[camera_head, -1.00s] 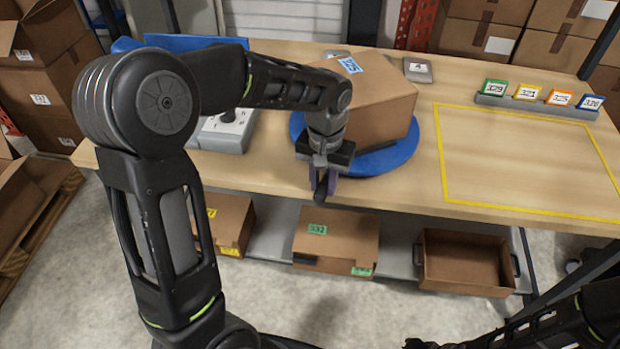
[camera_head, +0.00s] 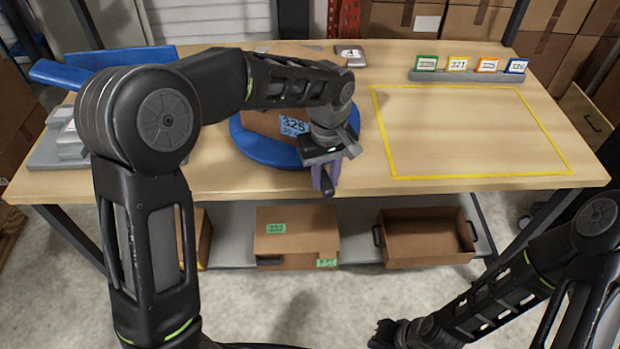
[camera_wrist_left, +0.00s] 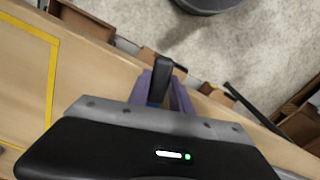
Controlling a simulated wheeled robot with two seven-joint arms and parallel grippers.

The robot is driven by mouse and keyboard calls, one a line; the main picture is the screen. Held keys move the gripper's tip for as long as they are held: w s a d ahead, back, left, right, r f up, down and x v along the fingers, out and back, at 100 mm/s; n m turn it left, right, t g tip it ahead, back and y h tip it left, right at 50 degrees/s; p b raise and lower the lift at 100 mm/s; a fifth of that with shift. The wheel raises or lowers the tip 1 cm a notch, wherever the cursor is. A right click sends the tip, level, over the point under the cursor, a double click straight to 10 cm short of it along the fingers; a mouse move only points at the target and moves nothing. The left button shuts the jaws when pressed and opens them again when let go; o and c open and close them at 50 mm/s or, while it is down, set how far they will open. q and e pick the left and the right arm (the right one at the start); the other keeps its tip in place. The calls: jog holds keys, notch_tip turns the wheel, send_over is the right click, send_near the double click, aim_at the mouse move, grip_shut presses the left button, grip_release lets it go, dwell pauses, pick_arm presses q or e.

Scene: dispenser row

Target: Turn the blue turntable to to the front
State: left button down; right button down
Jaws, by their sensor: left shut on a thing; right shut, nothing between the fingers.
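The blue turntable (camera_head: 258,147) is a round disc on the table, left of the yellow outline. A brown cardboard box (camera_head: 262,122) sits on it, with a "325" label (camera_head: 292,128) toward the front; my left arm hides much of the box. My left gripper (camera_head: 325,179) is at the disc's front-right edge, its purple fingers shut on a black handle (camera_wrist_left: 161,80), also seen in the left wrist view. The handle's join to the disc is hidden. My right gripper (camera_head: 383,334) is low at the bottom, away from the table, shut and empty.
A yellow outlined area (camera_head: 470,130) on the table is empty. A grey rack (camera_head: 466,76) with several colored number cards stands behind it. A grey device (camera_head: 62,140) is at the left. Boxes and an open drawer-like bin (camera_head: 425,238) sit on the shelf below.

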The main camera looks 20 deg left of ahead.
pick_arm(q)
jog(key=w+d+n+p, duration=0.1)
jog(key=w+d+n, duration=0.1)
jog(key=w+d, duration=0.1)
jog(key=w+d+n+p, duration=0.1)
jog(key=w+d+n, duration=0.1)
jog(key=w+d, duration=0.1)
jog(key=shift+w+d+r+n+p, duration=0.1)
jog(key=shift+w+d+n+p, duration=0.25)
jog(key=shift+w, duration=0.25)
jog(key=shift+w+d+n+p, duration=0.25)
jog(key=shift+w+n, duration=0.1)
jog(key=shift+w, duration=0.2)
jog(key=shift+w+d+n+p, duration=0.1)
jog(key=shift+w+d+n, duration=0.15)
jog(key=shift+w, duration=0.25)
jog(key=shift+w, duration=0.1)
jog(key=c, duration=1.6)
grip_release()
jog(key=o, duration=0.4)
jog(key=shift+o, duration=0.2)
notch_tip(320, 180, up, 8)
jog(key=shift+b, duration=0.4)
